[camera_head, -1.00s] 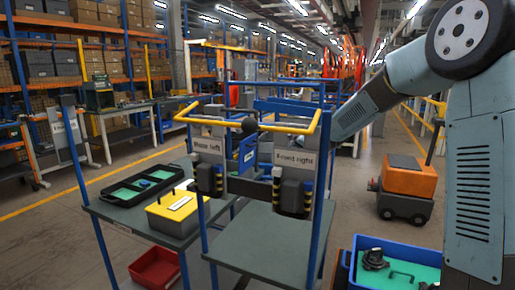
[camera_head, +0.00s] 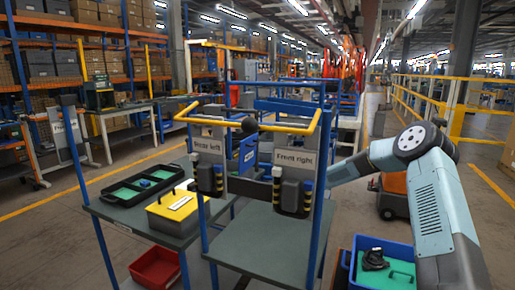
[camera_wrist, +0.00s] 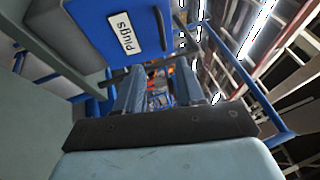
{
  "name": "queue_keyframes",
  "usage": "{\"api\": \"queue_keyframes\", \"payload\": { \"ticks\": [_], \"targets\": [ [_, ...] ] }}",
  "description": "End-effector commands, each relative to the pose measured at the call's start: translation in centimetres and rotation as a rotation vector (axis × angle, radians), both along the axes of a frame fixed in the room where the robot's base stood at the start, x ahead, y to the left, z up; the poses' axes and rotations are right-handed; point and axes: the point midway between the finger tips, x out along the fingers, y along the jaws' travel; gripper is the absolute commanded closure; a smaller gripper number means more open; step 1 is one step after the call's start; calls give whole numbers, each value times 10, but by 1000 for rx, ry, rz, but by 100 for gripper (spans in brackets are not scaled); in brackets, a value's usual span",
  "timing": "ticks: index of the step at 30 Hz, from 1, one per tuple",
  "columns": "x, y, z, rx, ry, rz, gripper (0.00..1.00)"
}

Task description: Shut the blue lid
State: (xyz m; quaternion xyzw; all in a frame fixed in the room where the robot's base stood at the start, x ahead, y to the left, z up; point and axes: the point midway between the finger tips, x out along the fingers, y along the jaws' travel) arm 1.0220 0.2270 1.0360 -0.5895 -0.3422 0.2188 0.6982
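A blue panel with a white label (camera_head: 247,153), which looks like the blue lid, stands upright between the two signed posts in the head view. In the wrist view the blue lid (camera_wrist: 92,22) fills the upper left, with its "Plugs" label tilted. My gripper (camera_wrist: 160,84) is open, with a clear gap between its two fingers and nothing in it. The lid lies to the left of and above the fingers in that view; I cannot tell whether they touch. In the head view my gripper is hidden behind the right post.
The bench (camera_head: 262,245) carries the posts under a yellow rail (camera_head: 318,118). A box with a yellow lid (camera_head: 180,205) and a green-lined tray (camera_head: 112,193) are at left. A blue crate (camera_head: 345,262) stands at lower right, a red bin (camera_head: 157,268) lower left.

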Motion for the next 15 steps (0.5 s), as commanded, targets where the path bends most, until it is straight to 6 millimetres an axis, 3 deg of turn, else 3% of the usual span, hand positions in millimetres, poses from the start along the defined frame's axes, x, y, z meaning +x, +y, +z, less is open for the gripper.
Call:
{"api": "queue_keyframes", "payload": {
  "ticks": [8, 15],
  "targets": [
    [10, 4, -2, 55, 1, 13, 62],
    [34, 30, 7, 53, 1, 12, 62]
  ]
}}
